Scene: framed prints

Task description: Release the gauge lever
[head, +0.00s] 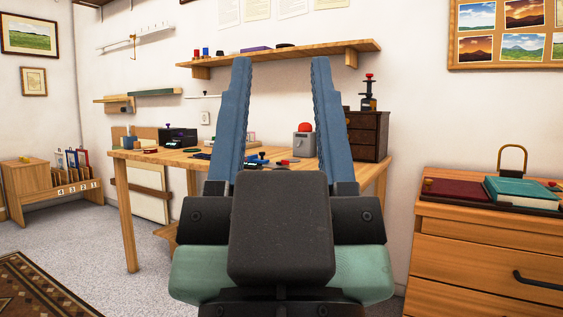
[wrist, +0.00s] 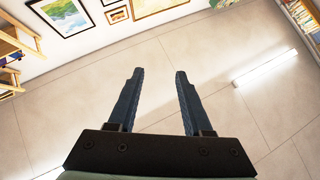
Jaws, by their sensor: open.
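My gripper (head: 281,62) is open and empty, its two blue fingers raised wide apart in front of the workbench (head: 150,156). In the wrist view the fingers (wrist: 158,73) are also apart with nothing between them. I cannot tell for certain which thing is the gauge lever. A white rail with a small hanging brass-coloured part (head: 132,42) is on the wall at the upper left. A black box with a blue knob (head: 177,137) stands on the left of the workbench. My fingers appear apart from both. My gripper hides part of the workbench.
A wall shelf (head: 290,54) runs above the workbench. A dark drawer cabinet (head: 368,135) stands at its right end. A wooden dresser with books (head: 480,240) is at right, a slotted rack (head: 50,190) at left. Grey floor (head: 90,235) is open at left.

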